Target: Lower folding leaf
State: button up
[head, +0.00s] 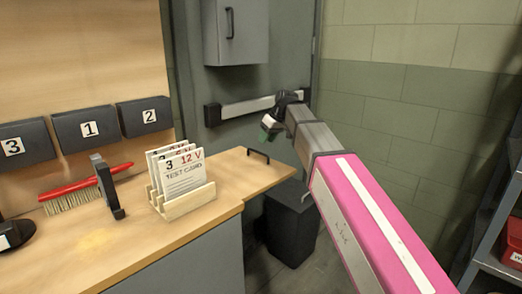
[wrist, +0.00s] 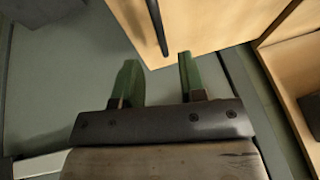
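The folding leaf (head: 228,173) is the light wooden panel at the right end of the workbench. It looks raised, about level with the bench top. A black bar handle (head: 258,156) sits near its far right end. My gripper (head: 270,122) is beyond and above the handle in the head view, with the fingers partly hidden by the wrist. In the wrist view my gripper (wrist: 157,70) has two green fingers apart with nothing between them. The leaf (wrist: 205,22) and the handle (wrist: 157,27) lie ahead of the fingertips, apart from them.
A wooden rack of test cards (head: 183,195) stands on the bench near the leaf. A red brush (head: 85,188) and a dark upright clamp-like item (head: 107,187) lie further left. A dark bin (head: 291,222) stands below the leaf's end. A metal shelf (head: 495,215) is at right.

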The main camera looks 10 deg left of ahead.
jog(key=shift+x, duration=3)
grip_shut()
